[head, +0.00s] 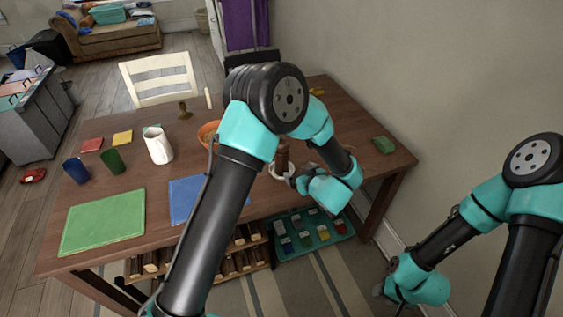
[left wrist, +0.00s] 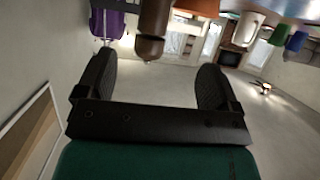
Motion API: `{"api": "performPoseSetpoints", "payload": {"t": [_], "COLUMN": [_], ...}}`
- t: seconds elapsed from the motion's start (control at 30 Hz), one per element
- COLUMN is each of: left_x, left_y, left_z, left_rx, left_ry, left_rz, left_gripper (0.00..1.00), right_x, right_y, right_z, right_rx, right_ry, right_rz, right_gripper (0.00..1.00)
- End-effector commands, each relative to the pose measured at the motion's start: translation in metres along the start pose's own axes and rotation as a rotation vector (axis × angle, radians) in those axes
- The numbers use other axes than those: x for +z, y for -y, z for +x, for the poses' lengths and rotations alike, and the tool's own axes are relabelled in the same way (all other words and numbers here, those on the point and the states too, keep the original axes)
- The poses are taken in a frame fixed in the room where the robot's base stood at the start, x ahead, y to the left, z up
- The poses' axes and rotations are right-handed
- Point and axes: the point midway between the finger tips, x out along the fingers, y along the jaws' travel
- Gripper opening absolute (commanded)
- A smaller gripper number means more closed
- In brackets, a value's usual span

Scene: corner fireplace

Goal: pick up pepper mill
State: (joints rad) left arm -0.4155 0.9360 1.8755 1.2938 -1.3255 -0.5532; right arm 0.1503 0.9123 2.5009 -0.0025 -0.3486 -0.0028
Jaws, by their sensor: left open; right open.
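The brown pepper mill (head: 282,156) stands near the table's right part in the head view, partly hidden behind my left arm. In the left wrist view a brown rounded body (left wrist: 150,38), which looks like the mill, shows beyond and between the fingers, apart from them. The picture there is upside down. My left gripper (head: 293,182) is open and empty, on the near side of the mill; its fingers show clearly in the left wrist view (left wrist: 153,85). My right gripper (head: 381,290) is open, low beside the table at the right.
A white bowl (head: 281,172) sits close to the mill. An orange bowl (head: 207,133) and white pitcher (head: 158,146) stand further left. Green (head: 112,161) and blue (head: 75,170) cups stand at the left. A green mat (head: 103,220) lies in front. The wall (head: 460,90) bounds the right side.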

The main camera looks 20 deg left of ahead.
Motion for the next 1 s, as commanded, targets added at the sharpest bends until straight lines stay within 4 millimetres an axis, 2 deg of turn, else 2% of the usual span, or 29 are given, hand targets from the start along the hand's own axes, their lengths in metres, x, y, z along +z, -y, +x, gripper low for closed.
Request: {"api": "performPoseSetpoints", "payload": {"t": [0.1, 0.53, 0.7, 1.0], "left_x": [0.001, 0.001, 0.001, 0.001], "left_y": [0.0, 0.0, -0.001, -0.001], "left_z": [0.022, 0.092, 0.102, 0.102], "left_rx": [-0.003, -0.002, 0.001, 0.001], "left_ry": [0.001, 0.001, 0.001, 0.001], "left_rz": [-0.001, -0.001, 0.0, 0.0], "left_gripper": [0.87, 0.87, 0.87, 0.87], "right_x": [0.0, 0.0, 0.0, 0.0], "right_y": [0.0, 0.0, 0.0, 0.0], "right_z": [0.0, 0.0, 0.0, 0.0], "right_rx": [0.0, 0.0, 0.0, 0.0], "right_ry": [0.0, 0.0, 0.0, 0.0], "right_rz": [0.0, 0.0, 0.0, 0.0], "right_gripper": [0.43, 0.43, 0.43, 0.43]}}
